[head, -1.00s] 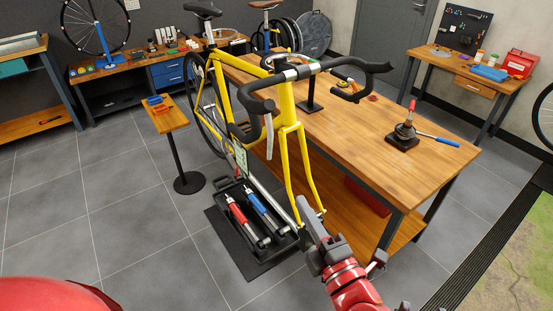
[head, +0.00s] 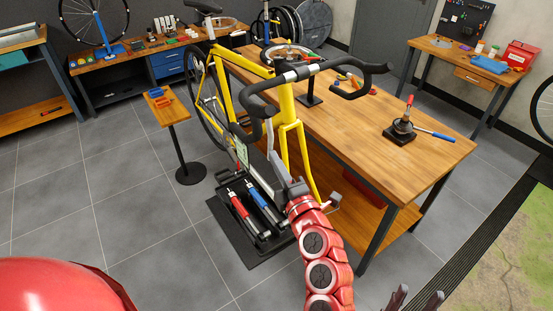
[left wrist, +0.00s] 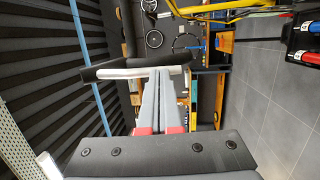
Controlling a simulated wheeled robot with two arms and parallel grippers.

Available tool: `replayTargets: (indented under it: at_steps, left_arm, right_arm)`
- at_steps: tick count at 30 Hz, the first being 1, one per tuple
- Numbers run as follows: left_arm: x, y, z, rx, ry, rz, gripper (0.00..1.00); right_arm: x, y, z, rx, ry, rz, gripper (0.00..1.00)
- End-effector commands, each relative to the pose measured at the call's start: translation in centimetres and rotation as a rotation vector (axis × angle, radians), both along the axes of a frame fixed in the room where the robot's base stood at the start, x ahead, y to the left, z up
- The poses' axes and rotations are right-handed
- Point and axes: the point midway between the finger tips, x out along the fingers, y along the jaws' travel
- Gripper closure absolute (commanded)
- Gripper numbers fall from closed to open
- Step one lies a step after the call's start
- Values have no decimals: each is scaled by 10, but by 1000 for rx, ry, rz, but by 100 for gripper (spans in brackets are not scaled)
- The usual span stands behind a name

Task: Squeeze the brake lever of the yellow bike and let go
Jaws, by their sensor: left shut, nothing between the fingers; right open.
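The yellow bike (head: 284,105) stands beside the wooden workbench, with black drop handlebars (head: 255,85) and a silver brake lever (head: 270,132) hanging from the near side. My left gripper (head: 277,160) is at the lever's lower end, its arm coming up from the bottom of the head view. In the left wrist view the left gripper's grey fingers (left wrist: 153,80) are shut, with their tips at the silver lever (left wrist: 120,73) and the black bar around it. Whether they touch it I cannot tell. My right gripper (head: 413,300) is open and empty at the bottom edge.
The workbench (head: 420,165) is right of the bike, with a tool on a black base (head: 400,131) on it. A black tray (head: 275,243) with red and blue tools lies on the floor below the bike. A small stand (head: 165,113) is at left.

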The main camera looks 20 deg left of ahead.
Motion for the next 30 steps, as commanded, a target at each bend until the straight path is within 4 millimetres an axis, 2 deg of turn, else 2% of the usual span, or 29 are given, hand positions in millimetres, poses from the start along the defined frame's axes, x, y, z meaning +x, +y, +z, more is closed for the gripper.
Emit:
replayTargets:
  at_steps: [8, 11, 15, 22, 23, 24, 30]
  left_arm:
    - [0, 0, -2, 5, -5, 0, 100]
    - [3, 4, -9, 36, -28, 1, 100]
    - [10, 13, -19, 116, -91, 4, 100]
    - [21, 27, -19, 252, -195, 1, 100]
    - [21, 25, -10, 246, -192, -2, 100]
    - [20, 24, -8, 244, -191, -2, 100]
    - [20, 25, -7, 243, -192, -1, 100]
  right_arm:
    - [0, 0, -4, 0, 0, 0, 43]
    - [0, 0, -19, 0, 0, 0, 43]
    - [0, 0, -52, 0, 0, 0, 43]
    - [0, 0, -96, 0, 0, 0, 43]
    - [0, 0, -85, 0, 1, 0, 43]
    - [0, 0, -82, 0, 0, 0, 43]
    - [0, 0, -82, 0, 0, 0, 43]
